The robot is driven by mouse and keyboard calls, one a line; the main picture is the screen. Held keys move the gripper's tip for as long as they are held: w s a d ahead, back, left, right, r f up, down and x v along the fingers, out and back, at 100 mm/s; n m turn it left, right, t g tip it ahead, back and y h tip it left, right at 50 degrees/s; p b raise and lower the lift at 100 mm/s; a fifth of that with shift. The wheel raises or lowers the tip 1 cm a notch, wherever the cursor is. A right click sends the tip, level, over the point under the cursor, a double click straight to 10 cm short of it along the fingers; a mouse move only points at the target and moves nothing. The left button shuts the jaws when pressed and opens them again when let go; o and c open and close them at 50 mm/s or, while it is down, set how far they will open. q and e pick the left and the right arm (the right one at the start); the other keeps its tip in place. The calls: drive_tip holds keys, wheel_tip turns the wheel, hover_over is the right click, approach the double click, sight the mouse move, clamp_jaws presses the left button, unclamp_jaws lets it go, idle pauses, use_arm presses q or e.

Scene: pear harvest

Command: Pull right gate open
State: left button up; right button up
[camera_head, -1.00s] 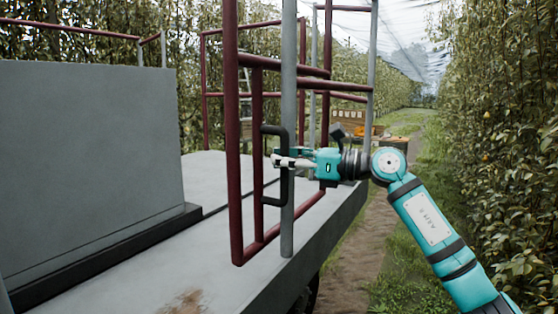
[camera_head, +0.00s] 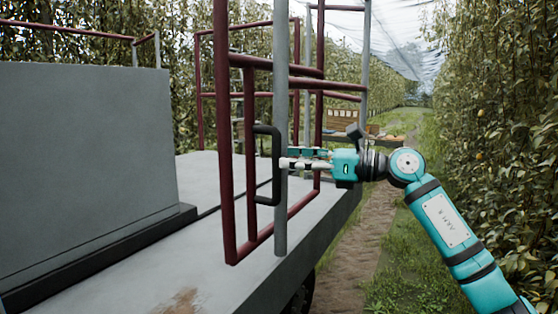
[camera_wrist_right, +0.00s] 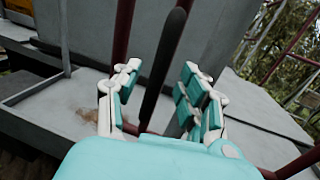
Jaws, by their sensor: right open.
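The right gate is a dark red tube frame (camera_head: 223,130) standing upright at the platform's near right corner. Its black U-shaped handle (camera_head: 276,182) is beside a grey post (camera_head: 281,225). My right gripper (camera_head: 284,158) is open, its fingertips close to the handle at the post from the right. In the right wrist view the black handle bar (camera_wrist_right: 164,65) runs between the two spread fingers, with a gap visible on both sides. Whether a finger touches the bar or post, I cannot tell. My left gripper is not in view.
The grey platform (camera_head: 130,285) carries a large grey box (camera_head: 85,170) at the left. More red rails stand behind. A dirt path (camera_head: 355,255) with grass runs to the right, bordered by leafy trees (camera_head: 500,130). Crates (camera_head: 345,120) stand far back.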

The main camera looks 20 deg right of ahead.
drive_tip(key=v, duration=0.8)
